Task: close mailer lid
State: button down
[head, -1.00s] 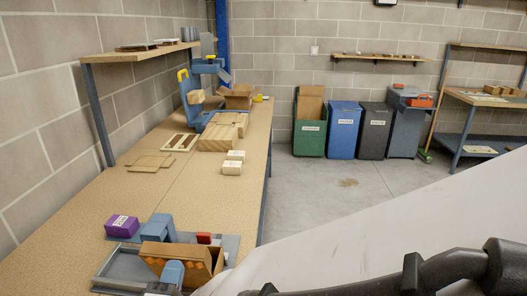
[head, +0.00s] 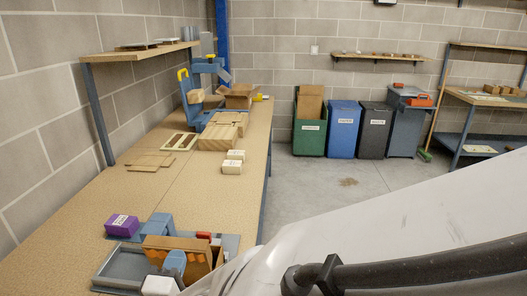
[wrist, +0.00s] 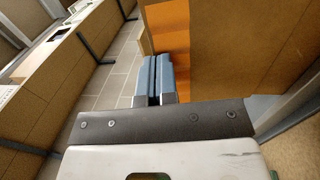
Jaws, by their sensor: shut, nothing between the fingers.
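The brown cardboard mailer (head: 205,265) stands in a grey fixture at the near end of the bench in the head view. Its lid (head: 185,243) is raised, with an orange pattern on the face towards me. My gripper (head: 174,262) has blue fingers, held together and empty, close in front of the lid. In the wrist view my gripper (wrist: 153,72) shows the shut fingertips beside an orange-and-brown cardboard face (wrist: 172,38). A large brown panel (wrist: 240,50) fills the right. I cannot tell whether the fingers touch the cardboard. The mailer's inside is mostly hidden.
The grey fixture tray (head: 122,265) has a blue block (head: 157,226) at its back and a red part (head: 203,235). A purple box (head: 122,225) sits behind left. White boxes (head: 232,167) and flat cardboard (head: 150,161) lie farther back.

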aim_at(183, 239)
jog(key=w+g, duration=0.1)
jog(key=w, duration=0.1)
jog(key=w+g, duration=0.2)
jog(key=w+r+g, duration=0.1)
jog(key=w+g, duration=0.1)
jog(key=shift+w+f+g, duration=1.35)
jog(key=shift+w+g, duration=0.4)
jog(key=shift+g, duration=0.5)
jog(key=shift+w+f+g, duration=1.4)
jog(key=shift+w+g, duration=0.35)
jog(key=shift+g, duration=0.55)
jog(key=shift+w+f+g, duration=1.35)
jog(key=shift+w+g, duration=0.4)
jog(key=shift+g, duration=0.5)
jog(key=shift+w+f, duration=0.15)
jog(key=shift+f, duration=0.7)
jog(key=shift+r, duration=0.2)
jog(key=shift+r, duration=0.7)
